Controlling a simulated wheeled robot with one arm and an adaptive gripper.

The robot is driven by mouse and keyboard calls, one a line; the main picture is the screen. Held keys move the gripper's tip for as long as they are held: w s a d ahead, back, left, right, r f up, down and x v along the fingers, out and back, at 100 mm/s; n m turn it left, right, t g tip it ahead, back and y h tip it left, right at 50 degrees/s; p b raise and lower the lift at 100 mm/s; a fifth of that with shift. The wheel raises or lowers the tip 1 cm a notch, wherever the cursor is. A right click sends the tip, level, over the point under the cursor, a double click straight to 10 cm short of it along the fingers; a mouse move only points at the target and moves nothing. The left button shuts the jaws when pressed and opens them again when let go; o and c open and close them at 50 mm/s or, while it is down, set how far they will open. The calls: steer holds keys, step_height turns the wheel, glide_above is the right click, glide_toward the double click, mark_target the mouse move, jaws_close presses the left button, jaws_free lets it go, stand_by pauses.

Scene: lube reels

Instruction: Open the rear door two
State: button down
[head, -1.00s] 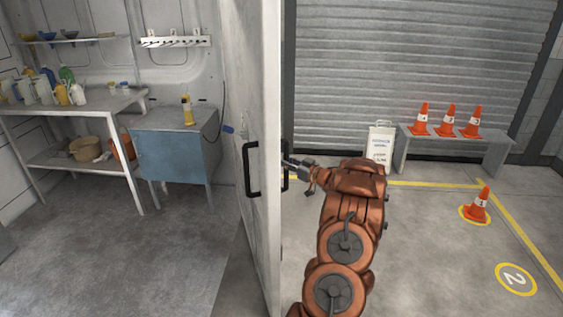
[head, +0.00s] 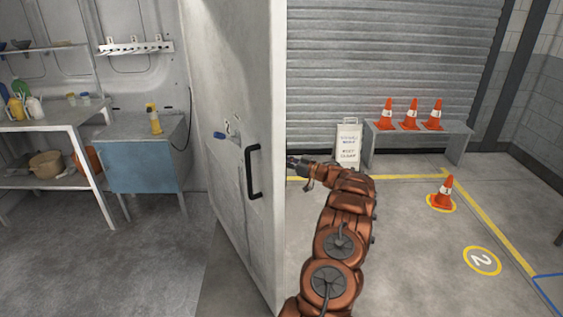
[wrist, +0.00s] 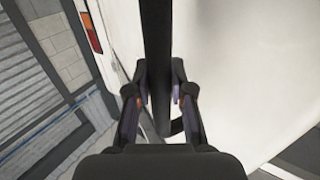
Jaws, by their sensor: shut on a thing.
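The white door (head: 235,80) stands ajar in the middle of the head view, its inner face turned toward me. A black bar handle (head: 254,172) is on that face. My gripper (head: 293,161) is at the door's right edge, on its outer side, with its tips partly hidden behind the edge. In the wrist view my gripper (wrist: 160,95) is shut on a dark handle bar (wrist: 157,40), which runs between the two fingers in front of the white door surface (wrist: 235,70).
Left of the door are a workbench (head: 50,125) with bottles and a blue cabinet (head: 140,167). At right are a bench (head: 418,133) with several orange cones, a floor cone (head: 443,192) and a folding sign (head: 347,143). The floor right of my arm is mostly clear.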

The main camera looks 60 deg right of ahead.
steer(key=shift+s+d, duration=0.35)
steer(key=shift+d, duration=0.5)
steer(key=c, duration=1)
jaws_free()
steer(key=s, duration=1.2)
steer(key=shift+d, duration=0.1)
steer(key=shift+c, duration=0.4)
